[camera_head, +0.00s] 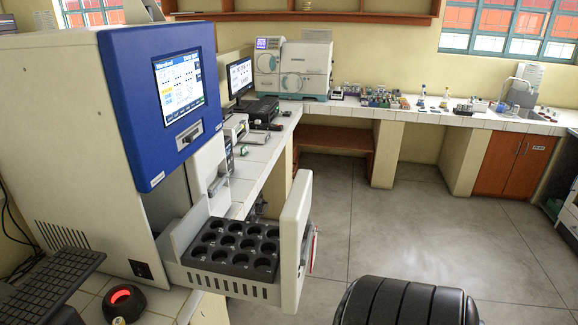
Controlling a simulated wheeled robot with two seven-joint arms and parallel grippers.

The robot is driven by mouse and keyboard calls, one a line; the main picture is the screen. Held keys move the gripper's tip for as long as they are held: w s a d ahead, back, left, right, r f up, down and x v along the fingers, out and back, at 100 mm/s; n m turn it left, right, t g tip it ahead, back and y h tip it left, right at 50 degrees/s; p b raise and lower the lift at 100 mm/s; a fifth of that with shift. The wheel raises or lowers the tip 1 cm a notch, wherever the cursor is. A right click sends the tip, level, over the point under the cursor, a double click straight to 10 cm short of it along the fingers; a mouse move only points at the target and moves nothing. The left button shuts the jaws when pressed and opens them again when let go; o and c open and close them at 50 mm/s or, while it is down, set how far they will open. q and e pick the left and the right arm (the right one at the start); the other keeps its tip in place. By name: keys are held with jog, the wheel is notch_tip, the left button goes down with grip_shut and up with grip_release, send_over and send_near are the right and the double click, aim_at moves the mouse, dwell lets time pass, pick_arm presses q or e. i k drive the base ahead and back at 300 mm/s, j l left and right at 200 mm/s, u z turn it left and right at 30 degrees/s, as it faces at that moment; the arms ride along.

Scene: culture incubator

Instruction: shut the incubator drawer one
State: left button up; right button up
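The incubator (70,130) is a large cream box with a blue front panel (140,110) and a lit screen, on the left of the head view. Its drawer (225,284) is pulled out toward the right, below the blue panel. The drawer holds a black rack (240,240) with several round wells, which look empty. The drawer's tall cream front plate (293,240) stands well apart from the incubator body. Neither of my grippers shows in this view.
A black keyboard (48,288) and a round black device with a red glow (123,302) lie at the lower left. Grey floor (430,235) right of the drawer is clear. Counters line the back.

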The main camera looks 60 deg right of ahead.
aim_at(256, 263)
jog(key=z, duration=2)
jog(key=i+l+u, duration=0.2)
jog(key=i+l, duration=0.05)
